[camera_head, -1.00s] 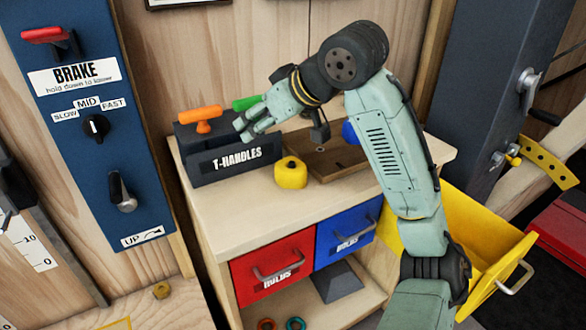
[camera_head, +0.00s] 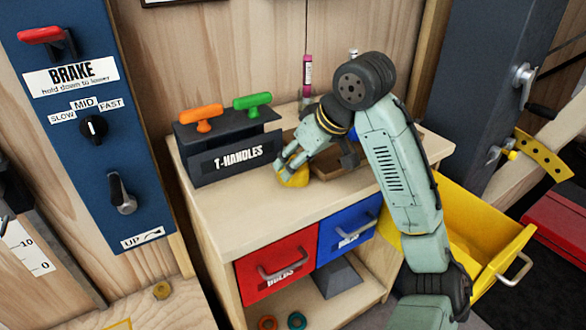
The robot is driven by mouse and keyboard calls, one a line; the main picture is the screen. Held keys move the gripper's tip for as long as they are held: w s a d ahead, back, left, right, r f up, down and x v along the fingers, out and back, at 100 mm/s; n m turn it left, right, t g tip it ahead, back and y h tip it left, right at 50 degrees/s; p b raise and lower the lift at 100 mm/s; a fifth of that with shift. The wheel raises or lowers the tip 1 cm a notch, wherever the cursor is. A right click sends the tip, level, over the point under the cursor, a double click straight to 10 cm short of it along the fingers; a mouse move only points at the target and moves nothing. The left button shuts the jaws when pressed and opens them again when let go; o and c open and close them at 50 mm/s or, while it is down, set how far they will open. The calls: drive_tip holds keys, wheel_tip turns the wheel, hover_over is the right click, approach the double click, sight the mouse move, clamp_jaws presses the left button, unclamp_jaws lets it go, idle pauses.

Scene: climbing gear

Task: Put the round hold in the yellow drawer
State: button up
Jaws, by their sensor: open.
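The round hold (camera_head: 296,179), a yellow knob-like piece, sits on the wooden cabinet top. My gripper (camera_head: 290,167) is open, pointing down at the hold from above, with its fingers at the hold's upper part and partly covering it. I cannot tell whether the fingers touch it. The yellow drawer (camera_head: 512,250) is pulled open at the right of the cabinet, and my arm hides its left part. Its inside shows no object in the visible part.
A dark T-handles box (camera_head: 217,163) with orange and green handles stands left of the gripper. A wooden tray (camera_head: 325,170) lies behind the hold, partly hidden by my arm. The red drawer (camera_head: 277,268) and blue drawer (camera_head: 347,233) are shut. The front cabinet top is clear.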

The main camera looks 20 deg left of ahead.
drive_tip(key=shift+x, duration=1.1)
drive_tip(key=shift+r, duration=0.1)
drive_tip(key=c, duration=1)
drive_tip(key=shift+r, duration=0.1)
